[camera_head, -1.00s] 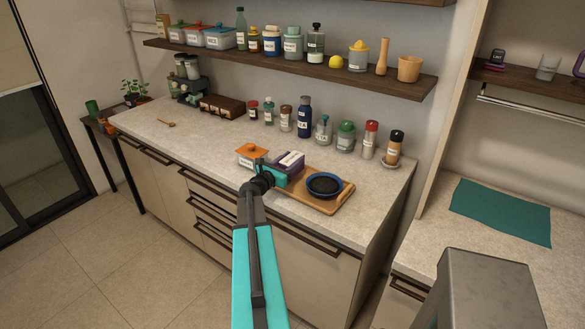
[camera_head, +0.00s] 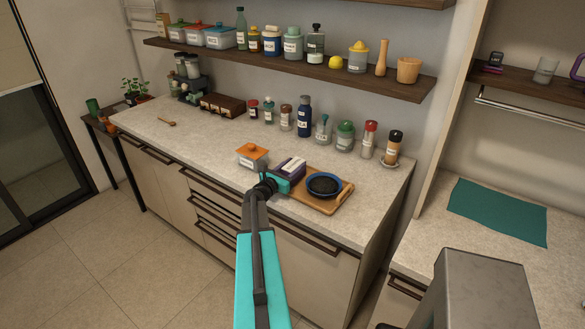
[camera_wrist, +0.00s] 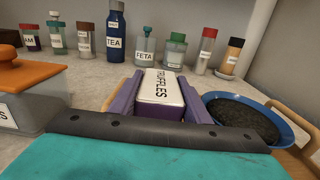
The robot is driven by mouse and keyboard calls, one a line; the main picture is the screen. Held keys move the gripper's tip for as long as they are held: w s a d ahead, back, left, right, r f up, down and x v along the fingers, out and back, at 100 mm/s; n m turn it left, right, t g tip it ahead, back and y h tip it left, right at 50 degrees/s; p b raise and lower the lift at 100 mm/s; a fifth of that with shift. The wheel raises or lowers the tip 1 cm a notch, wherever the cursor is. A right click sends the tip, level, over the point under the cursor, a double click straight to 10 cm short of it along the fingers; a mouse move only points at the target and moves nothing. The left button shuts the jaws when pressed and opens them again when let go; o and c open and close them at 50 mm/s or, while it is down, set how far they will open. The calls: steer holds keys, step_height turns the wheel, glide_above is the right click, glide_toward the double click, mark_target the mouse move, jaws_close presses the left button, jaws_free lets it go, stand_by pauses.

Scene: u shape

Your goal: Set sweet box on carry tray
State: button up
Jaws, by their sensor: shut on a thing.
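The sweet box (camera_head: 292,167), purple with a white top labelled TRUFFLES, is at the left end of the carry tray. It also shows in the wrist view (camera_wrist: 161,87), straight ahead. My gripper (camera_head: 282,180) is shut on it from the front. The carry tray (camera_head: 312,203) is light wood and lies on the counter near its front edge. A blue bowl (camera_head: 324,186) with dark contents stands on the tray, right of the box. The box's underside is hidden, so I cannot tell whether it touches the tray.
A clear container with an orange lid (camera_head: 252,156) stands close to the left of the box. Several jars and bottles, including a blue TEA bottle (camera_head: 304,116), line the back of the counter. The counter's left part is mostly clear.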

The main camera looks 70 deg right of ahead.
steer(key=shift+f, duration=0.15)
steer(key=o, duration=1.2)
steer(key=shift+a, duration=0.1)
steer(key=b+v, duration=0.4)
steer(key=v, duration=0.7)
steer(key=shift+w+a, duration=0.1)
steer(key=shift+a, duration=0.3)
steer(key=shift+w, duration=0.1)
